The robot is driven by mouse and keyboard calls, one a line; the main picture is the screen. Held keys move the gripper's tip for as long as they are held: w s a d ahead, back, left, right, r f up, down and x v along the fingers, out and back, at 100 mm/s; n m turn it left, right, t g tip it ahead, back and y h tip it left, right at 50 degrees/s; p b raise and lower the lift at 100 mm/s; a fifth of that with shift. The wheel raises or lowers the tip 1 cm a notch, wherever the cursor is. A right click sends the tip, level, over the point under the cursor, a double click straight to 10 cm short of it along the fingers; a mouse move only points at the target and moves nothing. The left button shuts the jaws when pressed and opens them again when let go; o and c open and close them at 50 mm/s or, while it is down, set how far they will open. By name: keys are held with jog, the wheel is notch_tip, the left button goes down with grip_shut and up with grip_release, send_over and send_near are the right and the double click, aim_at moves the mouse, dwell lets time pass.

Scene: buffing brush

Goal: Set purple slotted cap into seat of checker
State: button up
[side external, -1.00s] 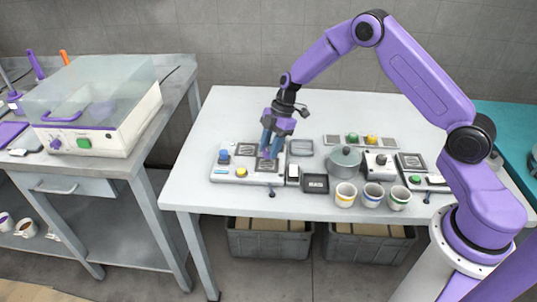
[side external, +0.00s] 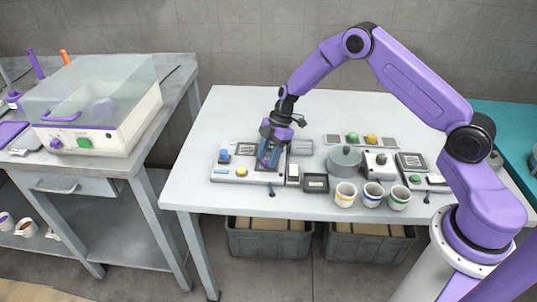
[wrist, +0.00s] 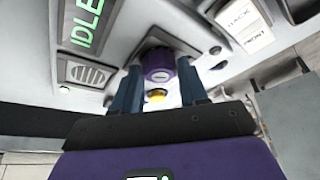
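The purple slotted cap (wrist: 158,66) shows in the wrist view between the tips of my gripper's two blue fingers, with its dark end facing away. My gripper (wrist: 158,72) has a finger close along each side of the cap; I cannot tell whether they press on it. In the side view my gripper (side external: 268,163) points down over the right part of the left grey panel unit, which I take to be the checker (side external: 228,174). The fingers hide the spot below them, so the seat and any contact with it cannot be made out.
In the wrist view an IDLE display (wrist: 88,28), a speaker grille (wrist: 87,74) and a yellow button (wrist: 156,96) lie close by. A black box (side external: 315,183), a pot (side external: 345,160) and cups (side external: 346,194) stand to the right. The table's back is clear.

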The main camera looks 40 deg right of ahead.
jog(key=shift+r, duration=0.1)
jog(key=v, duration=1.2)
jog(key=s+a+r+m+h, duration=0.1)
jog(key=s+a+r, duration=0.2)
jog(key=s, duration=0.3)
jog(key=s+a+r+g, duration=0.1)
jog(key=s+a+r, duration=0.1)
jog(key=s+a, duration=0.25)
jog(key=s+a+r+m+h, duration=0.1)
jog(key=s+a+r, duration=0.15)
jog(key=s, duration=0.35)
jog(key=s+d+r+m+h, duration=0.1)
jog(key=s+d, duration=0.1)
jog(key=s, duration=0.9)
jog(key=s+d+r+m+t+h, duration=0.1)
jog(key=s+d+m, duration=0.1)
jog(key=s, duration=0.9)
jog(key=shift+d+r, duration=0.3)
jog(key=shift+d, duration=0.5)
